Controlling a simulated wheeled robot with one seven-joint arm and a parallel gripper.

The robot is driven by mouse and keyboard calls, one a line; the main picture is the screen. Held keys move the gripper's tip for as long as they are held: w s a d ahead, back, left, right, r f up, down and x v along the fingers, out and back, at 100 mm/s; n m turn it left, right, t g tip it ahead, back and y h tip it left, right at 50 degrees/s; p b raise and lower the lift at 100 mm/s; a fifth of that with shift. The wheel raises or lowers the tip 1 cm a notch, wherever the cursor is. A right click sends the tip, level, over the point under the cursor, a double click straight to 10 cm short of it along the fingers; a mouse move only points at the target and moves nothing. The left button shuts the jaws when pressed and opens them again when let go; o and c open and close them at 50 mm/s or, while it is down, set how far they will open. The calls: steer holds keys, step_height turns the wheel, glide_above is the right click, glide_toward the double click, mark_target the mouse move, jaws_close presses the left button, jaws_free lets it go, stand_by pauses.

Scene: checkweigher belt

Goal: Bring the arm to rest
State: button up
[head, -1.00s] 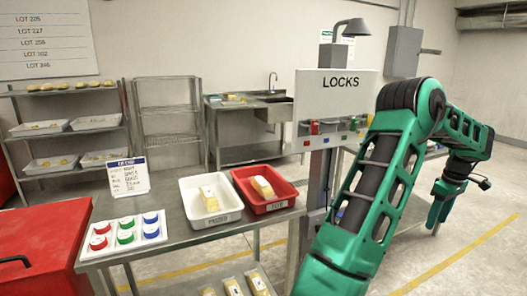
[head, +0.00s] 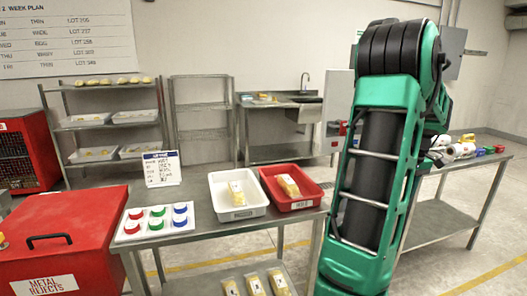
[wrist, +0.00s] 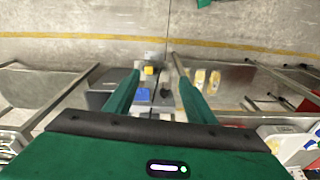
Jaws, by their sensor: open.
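My green arm (head: 378,150) stands upright at the right of the head view, its elbow near the top. It hides my gripper there, along with most of the board behind it. In the wrist view my gripper (wrist: 158,77) is open. Its two green fingers are apart, with nothing held between them. Well beyond the fingers, a small yellow thing (wrist: 149,70) and a blue thing (wrist: 142,95) show in the gap, apart from the fingers.
A steel table (head: 262,228) carries a white tray (head: 221,208), a red tray (head: 273,190) and a panel of coloured buttons (head: 128,232). A red metal rejects bin (head: 75,235) is at left. Another table (head: 425,229) with small items is at right, behind my arm. Floor shows at far right.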

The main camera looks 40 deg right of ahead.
steer(key=w+a+r, duration=0.1)
steer(key=w+a, duration=0.5)
steer(key=a, duration=0.5)
steer(key=w+a+r, duration=0.2)
steer(key=w+a, duration=0.3)
steer(key=a, duration=0.6)
steer(key=s+a+f, duration=0.1)
steer(key=s+a, duration=0.1)
steer(key=a, duration=0.7)
steer(key=s+a+f+g, duration=0.1)
steer(key=s+a+f, duration=0.1)
steer(key=a, duration=0.8)
steer(key=shift+s+a+f, duration=0.2)
steer(key=shift+s+a, duration=0.1)
steer(key=shift+s, duration=0.5)
